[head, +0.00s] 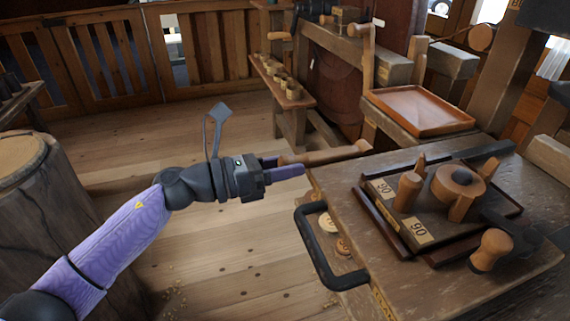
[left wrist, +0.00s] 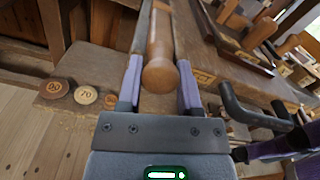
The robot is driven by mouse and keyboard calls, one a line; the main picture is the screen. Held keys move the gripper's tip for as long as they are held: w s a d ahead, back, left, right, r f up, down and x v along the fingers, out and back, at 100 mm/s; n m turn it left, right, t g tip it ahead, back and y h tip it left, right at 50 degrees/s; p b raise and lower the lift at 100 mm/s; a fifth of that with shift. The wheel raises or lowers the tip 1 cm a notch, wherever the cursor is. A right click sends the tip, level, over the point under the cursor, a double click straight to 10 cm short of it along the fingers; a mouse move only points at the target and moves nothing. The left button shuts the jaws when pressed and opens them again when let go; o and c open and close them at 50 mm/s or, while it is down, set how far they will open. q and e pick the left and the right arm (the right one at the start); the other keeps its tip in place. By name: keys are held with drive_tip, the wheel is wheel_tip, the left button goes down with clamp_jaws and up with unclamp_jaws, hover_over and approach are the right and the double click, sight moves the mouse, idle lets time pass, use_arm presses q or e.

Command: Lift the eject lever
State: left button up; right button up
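The eject lever, seemingly the turned wooden handle (head: 330,155) along the table's left side, points toward my left gripper. In the left wrist view its rounded knob (left wrist: 160,76) lies between the two fingers. My left gripper (head: 284,165) is open, its purple fingers either side of the knob end, with a gap showing beside the shaft. Whether a finger touches it I cannot tell. A purple and dark part, probably my right gripper (left wrist: 272,148), shows at the right edge of the left wrist view; its fingers are unclear.
The worn table (head: 345,200) carries a framed board (head: 440,222) with wooden pegs and a spool. A black bar handle (head: 312,250) sticks out at its left edge. Numbered discs (left wrist: 86,95) lie below. An empty wooden tray (head: 420,108) stands behind. A stump (head: 30,200) is at left.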

use_arm(q)
clamp_jaws()
idle(0.9)
